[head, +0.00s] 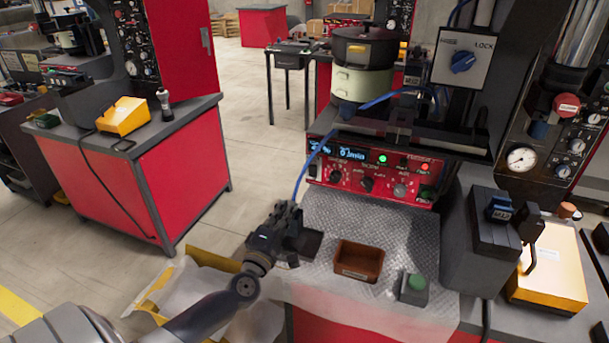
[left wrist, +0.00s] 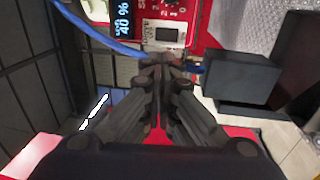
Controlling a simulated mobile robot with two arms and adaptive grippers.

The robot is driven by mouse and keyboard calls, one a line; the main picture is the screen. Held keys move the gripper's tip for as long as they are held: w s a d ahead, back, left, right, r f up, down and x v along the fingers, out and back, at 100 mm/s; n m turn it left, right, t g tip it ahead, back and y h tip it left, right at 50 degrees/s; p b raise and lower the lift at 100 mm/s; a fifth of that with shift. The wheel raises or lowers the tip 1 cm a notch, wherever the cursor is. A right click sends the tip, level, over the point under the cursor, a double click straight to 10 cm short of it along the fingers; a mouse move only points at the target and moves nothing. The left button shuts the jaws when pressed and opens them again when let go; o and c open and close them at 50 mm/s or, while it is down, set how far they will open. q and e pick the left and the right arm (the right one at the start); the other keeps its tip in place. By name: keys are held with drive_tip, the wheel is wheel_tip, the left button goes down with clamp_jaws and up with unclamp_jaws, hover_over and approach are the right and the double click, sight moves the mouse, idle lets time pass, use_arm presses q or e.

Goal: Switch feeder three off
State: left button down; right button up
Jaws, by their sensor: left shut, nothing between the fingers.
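The red feeder control panel (head: 370,172) stands under a bowl feeder (head: 362,65). It has lit displays, several knobs, a green light and a red lit switch (head: 425,167). I cannot read a feeder number on it. My left gripper (head: 290,228) is in front of and below the panel's left end, shut and empty. In the left wrist view its fingertips (left wrist: 163,62) point at a red panel (left wrist: 205,30) with a pale framed switch (left wrist: 163,35) and a display (left wrist: 122,20) reading 40 %. Whether the tips touch the switch, I cannot tell. My right gripper is not in view.
A blue cable (head: 307,165) hangs past the panel's left end, near my gripper. A LOCK switch (head: 462,60) is above right.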

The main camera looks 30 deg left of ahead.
sight(308, 167)
use_arm(q)
drive_tip(key=x, duration=1.2)
drive_tip(key=shift+w, duration=0.3)
drive_tip(key=shift+w+a+r, duration=0.1)
drive_tip(key=shift+w+a, duration=0.1)
drive_tip(key=shift+w, duration=0.45)
drive_tip(key=shift+w+a+r, duration=0.1)
drive_tip(key=shift+w+r, duration=0.1)
